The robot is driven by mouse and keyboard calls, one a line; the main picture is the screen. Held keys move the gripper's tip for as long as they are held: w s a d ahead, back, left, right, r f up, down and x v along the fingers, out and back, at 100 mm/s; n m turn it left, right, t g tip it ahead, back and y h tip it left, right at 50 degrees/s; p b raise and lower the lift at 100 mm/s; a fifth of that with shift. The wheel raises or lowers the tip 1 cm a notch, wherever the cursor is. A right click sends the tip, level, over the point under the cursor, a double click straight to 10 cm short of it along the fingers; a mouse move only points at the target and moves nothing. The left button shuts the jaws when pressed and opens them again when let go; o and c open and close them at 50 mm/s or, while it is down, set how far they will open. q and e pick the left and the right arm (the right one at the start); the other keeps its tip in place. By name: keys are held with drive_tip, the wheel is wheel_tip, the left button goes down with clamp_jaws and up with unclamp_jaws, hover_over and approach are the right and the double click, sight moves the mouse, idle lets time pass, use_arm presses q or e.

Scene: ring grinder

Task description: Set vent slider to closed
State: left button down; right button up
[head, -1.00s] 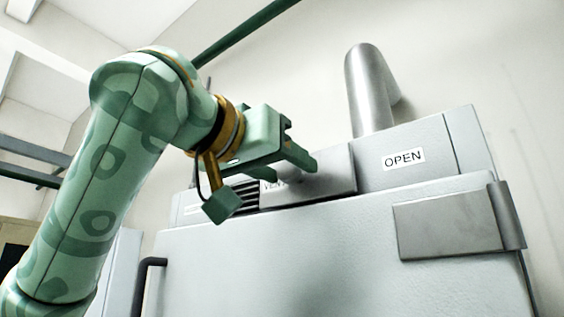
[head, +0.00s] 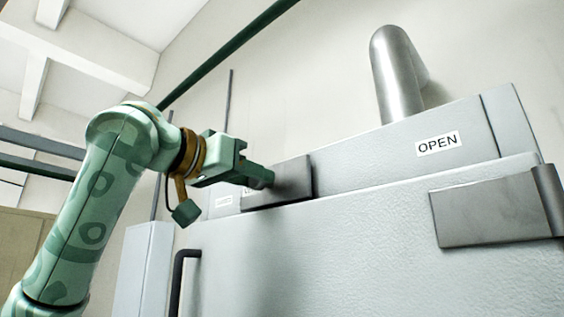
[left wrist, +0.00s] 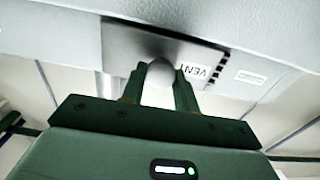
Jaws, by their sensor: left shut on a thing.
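The vent slider (head: 295,182) is a grey metal plate along the upper front of the grey machine. In the left wrist view the slider (left wrist: 128,42) carries a VENT label and a pale rounded knob (left wrist: 159,76). A narrow strip of dark vent slots (left wrist: 218,68) shows between the slider and a small white label (left wrist: 250,77). In the head view, that label (head: 224,202) is left of the slider, and an OPEN label (head: 438,144) is to its right. My left gripper (head: 268,180) is shut on the knob, its fingers on either side. My right gripper is not in view.
A metal pipe (head: 397,75) rises behind the machine's top (head: 360,150). A dark handle (head: 178,280) stands at the machine's left front. A grey metal plate (head: 490,208) sticks out at the right. The panel between slider and OPEN label is bare.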

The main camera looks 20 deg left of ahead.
use_arm(q)
drive_tip(key=a, duration=0.2)
drive_tip(key=w+a, duration=0.1)
drive_tip(key=shift+w+a+p, duration=0.1)
drive_tip(key=shift+a+p, duration=0.25)
drive_tip(key=shift+p, duration=0.05)
drive_tip(key=shift+r, duration=0.1)
drive_tip(key=c, duration=1.2)
unclamp_jaws()
drive_tip(key=shift+o, duration=0.6)
drive_tip(key=shift+w+a, duration=0.1)
drive_tip(key=shift+a, duration=0.2)
drive_tip(key=b+v, duration=0.4)
drive_tip(key=v, duration=1.2)
